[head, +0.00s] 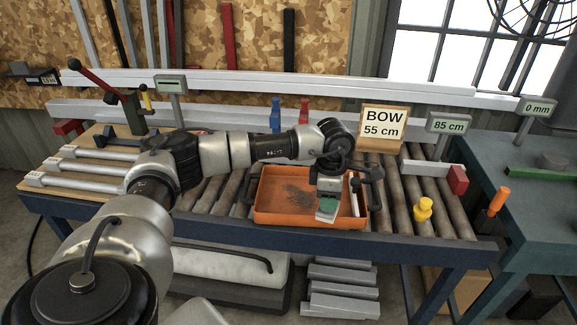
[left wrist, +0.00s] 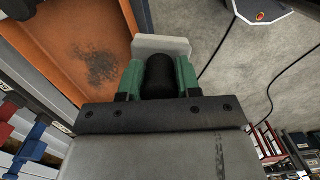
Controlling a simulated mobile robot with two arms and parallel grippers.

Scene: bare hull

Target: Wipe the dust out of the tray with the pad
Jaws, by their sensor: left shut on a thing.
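The orange tray (head: 275,220) lies on the roller conveyor, and a dark dust patch (head: 292,193) shows on its floor. In the left wrist view the tray (left wrist: 85,20) is at upper left with the dust (left wrist: 95,65) on it. My left gripper (head: 328,203) is over the tray's front right part. Its green fingers (left wrist: 160,78) are shut on the black handle of the pale pad (left wrist: 160,45). The pad (head: 326,216) is to the right of the dust in the head view. I cannot tell whether it touches the tray. My right gripper is out of view.
The conveyor rollers (head: 400,200) run beside the tray. A BOW 55 cm sign (head: 382,125) stands behind it, and a yellow knob (head: 423,209) is to the right. Metal bars (head: 95,165) lie at left. A teal bench (head: 540,205) with an orange-handled tool (head: 498,201) stands at right.

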